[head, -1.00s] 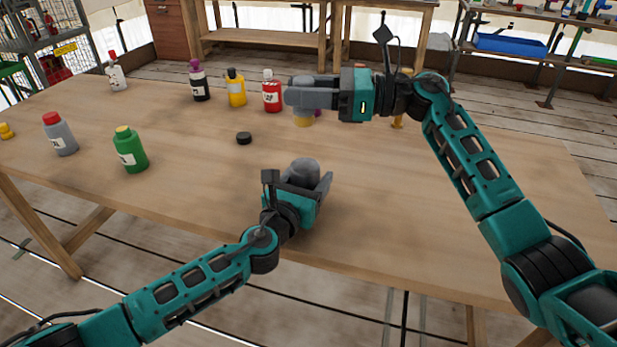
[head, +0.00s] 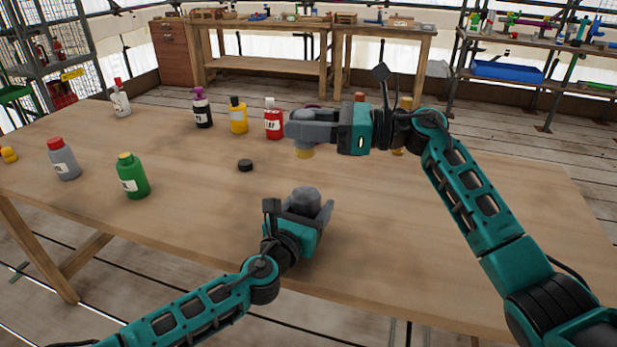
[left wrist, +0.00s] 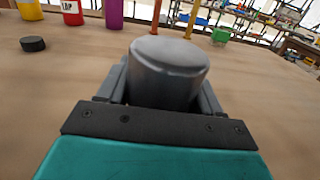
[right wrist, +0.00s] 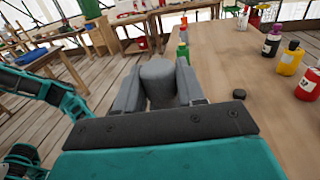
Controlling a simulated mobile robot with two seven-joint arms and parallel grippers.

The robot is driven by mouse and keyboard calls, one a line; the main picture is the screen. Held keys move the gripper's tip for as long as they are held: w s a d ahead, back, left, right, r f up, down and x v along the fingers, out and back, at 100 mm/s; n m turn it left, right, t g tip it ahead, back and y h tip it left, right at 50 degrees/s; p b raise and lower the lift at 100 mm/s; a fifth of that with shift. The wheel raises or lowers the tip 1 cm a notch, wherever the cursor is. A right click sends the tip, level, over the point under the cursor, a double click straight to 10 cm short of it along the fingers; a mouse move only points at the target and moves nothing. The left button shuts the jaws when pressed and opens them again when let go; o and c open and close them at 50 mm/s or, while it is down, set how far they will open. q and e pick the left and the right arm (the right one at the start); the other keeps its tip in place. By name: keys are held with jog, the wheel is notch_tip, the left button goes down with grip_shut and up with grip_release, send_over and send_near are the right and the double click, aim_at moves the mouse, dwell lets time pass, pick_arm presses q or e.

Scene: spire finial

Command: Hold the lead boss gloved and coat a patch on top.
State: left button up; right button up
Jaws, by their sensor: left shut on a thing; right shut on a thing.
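The lead boss (head: 306,198), a dull grey rounded lump, sits upright in my left gripper (head: 308,209) near the table's front edge. In the left wrist view the boss (left wrist: 168,70) fills the space between the fingers, its broad top bare grey. I see no distinct coated patch on it. My right gripper (head: 300,130) is shut on a grey-topped applicator with a yellow lower end (head: 304,152). It points down, behind and above the boss, apart from it. In the right wrist view its grey top (right wrist: 158,80) shows between the fingers; its tip cannot be made out.
A black cap (head: 245,165) lies on the table (head: 400,230). Red (head: 273,120), yellow (head: 238,116) and dark purple-capped (head: 202,108) bottles stand behind it. Green (head: 132,176), grey (head: 64,160) and white (head: 121,98) bottles stand to the left. The right side of the table is largely clear.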

aim_at(313, 146)
jog(key=f+t, duration=0.1)
jog(key=f+m+t, duration=0.2)
jog(key=shift+w+a+h, duration=0.15)
jog(key=shift+a+h, duration=0.1)
jog(key=shift+h, duration=0.15)
jog(key=shift+f+m+t+h, duration=0.35)
jog(key=shift+m+t, duration=0.25)
jog(key=shift+t, duration=0.3)
jog(key=shift+d+m+t+h, duration=0.1)
jog(key=shift+m+t+h, duration=0.3)
jog(key=shift+t, duration=0.3)
jog(key=shift+s+d+m+t+h, duration=0.3)
jog(key=shift+m+t+h, duration=0.15)
jog(key=shift+m+t, duration=0.3)
jog(key=shift+f, duration=1.75)
jog(key=shift+f, duration=0.65)
jog(key=shift+w, duration=0.1)
